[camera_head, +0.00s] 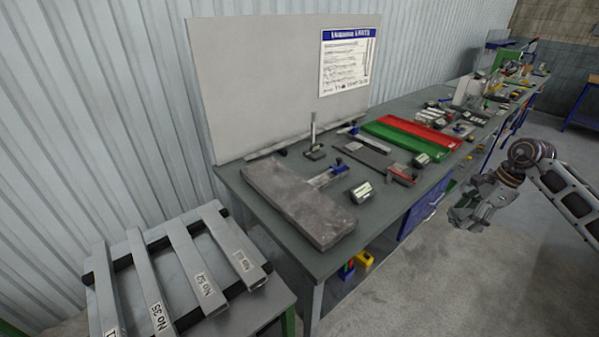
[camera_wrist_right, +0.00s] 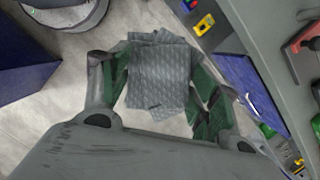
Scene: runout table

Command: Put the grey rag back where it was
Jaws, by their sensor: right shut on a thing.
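The grey rag (camera_wrist_right: 160,72) shows in the right wrist view as a patterned, folded cloth between the fingers of my right gripper (camera_wrist_right: 160,95). The gripper is shut on it, with bare floor below. In the head view my right gripper (camera_head: 474,212) is at the right, off the front edge of the table. The rag is hard to make out there. My left gripper is in neither view.
The runout table (camera_head: 262,222) carries a thick grey plate (camera_head: 300,200), a green tray (camera_head: 405,137), a red tray (camera_head: 425,131) and several gauges and tools. A rack of numbered bars (camera_head: 190,265) stands at the lower left. Open floor (camera_head: 420,290) lies in front.

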